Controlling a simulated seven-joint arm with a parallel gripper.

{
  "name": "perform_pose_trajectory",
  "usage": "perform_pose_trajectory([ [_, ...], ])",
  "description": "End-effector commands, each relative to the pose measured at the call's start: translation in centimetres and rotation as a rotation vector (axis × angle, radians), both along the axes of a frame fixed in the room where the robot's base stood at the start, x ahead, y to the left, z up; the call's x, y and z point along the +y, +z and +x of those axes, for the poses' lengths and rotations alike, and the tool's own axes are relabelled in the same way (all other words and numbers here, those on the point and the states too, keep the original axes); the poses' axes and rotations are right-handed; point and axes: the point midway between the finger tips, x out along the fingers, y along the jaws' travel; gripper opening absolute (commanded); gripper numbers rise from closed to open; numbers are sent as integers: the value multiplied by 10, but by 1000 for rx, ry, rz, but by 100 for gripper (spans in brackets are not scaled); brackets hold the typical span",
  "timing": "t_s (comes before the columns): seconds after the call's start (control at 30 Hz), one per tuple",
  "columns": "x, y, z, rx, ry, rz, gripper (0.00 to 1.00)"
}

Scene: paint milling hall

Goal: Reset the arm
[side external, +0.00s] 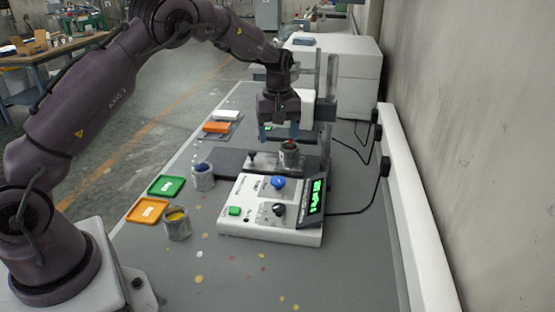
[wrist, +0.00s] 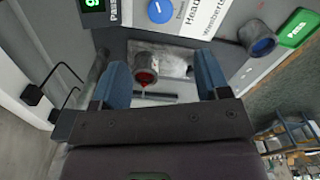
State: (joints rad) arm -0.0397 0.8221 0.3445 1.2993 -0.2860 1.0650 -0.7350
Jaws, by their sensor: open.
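My gripper (side external: 284,134) hangs pointing down over the far end of the mixing machine (side external: 245,221), its two blue fingers apart. A small metal pot with red paint (side external: 289,153) stands on the machine's platform just below the gripper. In the wrist view the open fingers of my gripper (wrist: 163,78) show with the red paint pot (wrist: 146,70) seen between them. They appear apart from the pot, and nothing is held.
A blue-paint pot (side external: 203,177) and a yellow-paint pot (side external: 178,225) stand left of the machine. Green (side external: 167,185) and orange (side external: 148,210) trays lie beside them. A vertical post (side external: 326,110) rises close right of my gripper. The table front is clear except paint spots.

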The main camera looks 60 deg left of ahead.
Motion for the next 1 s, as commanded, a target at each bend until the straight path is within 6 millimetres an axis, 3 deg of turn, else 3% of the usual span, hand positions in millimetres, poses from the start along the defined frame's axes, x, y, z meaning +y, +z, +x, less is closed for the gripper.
perform_pose_trajectory([
  [0.1,1,-16,-17,49,-114,3,69],
  [0.17,-4,-13,-30,60,-182,-5,69],
  [0.47,-43,51,-98,-3,-524,-36,69],
  [0.7,-80,106,-169,-115,-814,1,69],
  [1.0,-113,140,-258,-265,-1081,143,69],
])
